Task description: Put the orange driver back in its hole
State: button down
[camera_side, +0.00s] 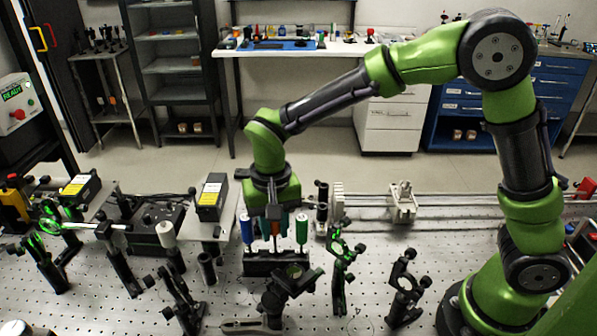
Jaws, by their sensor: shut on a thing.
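My green arm comes down over the black driver rack (268,264) near the middle of the bench. My gripper (272,213) points down just above the rack and is shut on the orange driver (276,228), whose handle shows only in part. A blue-handled driver (247,229) stands at the left end of the rack and a green-handled one (301,228) at the right end. Thin shafts show between the handles and the rack. The gripper and the handles hide the rack's holes; I cannot tell whether the orange driver's tip is in one.
Optic mounts on posts stand close in front, including a dark one (290,283) and a green-lit one (341,265). A yellow-labelled box (212,197) stands left of the rack. A rail with a white carrier (402,202) runs behind to the right.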

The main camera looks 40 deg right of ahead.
jog(key=shift+f, duration=0.2)
jog(key=shift+f, duration=1.1)
jog(key=c, duration=0.9)
grip_release()
jog(key=shift+o, duration=0.2)
notch_tip(320, 180, up, 17)
jog(key=shift+f, duration=0.1)
